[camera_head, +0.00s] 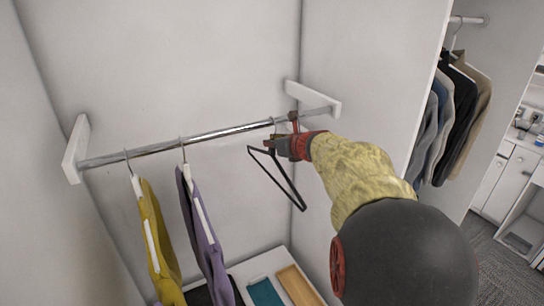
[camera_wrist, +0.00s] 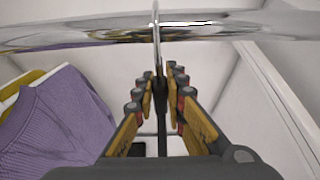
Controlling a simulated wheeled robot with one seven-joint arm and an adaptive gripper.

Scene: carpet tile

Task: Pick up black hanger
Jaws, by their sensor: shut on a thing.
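The black hanger (camera_head: 286,188) hangs near the right end of the metal rod (camera_head: 215,134) in the head view, with nothing on it. Its hook (camera_wrist: 156,40) is still over the rod in the wrist view. My gripper (camera_head: 278,145) is at the top of the hanger, just below the rod. In the wrist view my gripper (camera_wrist: 161,95) has its two fingers on either side of the hanger's neck, shut on it. The fingers and my arm hide part of the hanger's upper right side.
A yellow garment (camera_head: 158,240) and a purple garment (camera_head: 203,232) hang on the rod to the left. White brackets hold the rod at both ends. A closet wall (camera_head: 365,70) stands close on the right. Folded items (camera_head: 265,292) lie on a shelf below.

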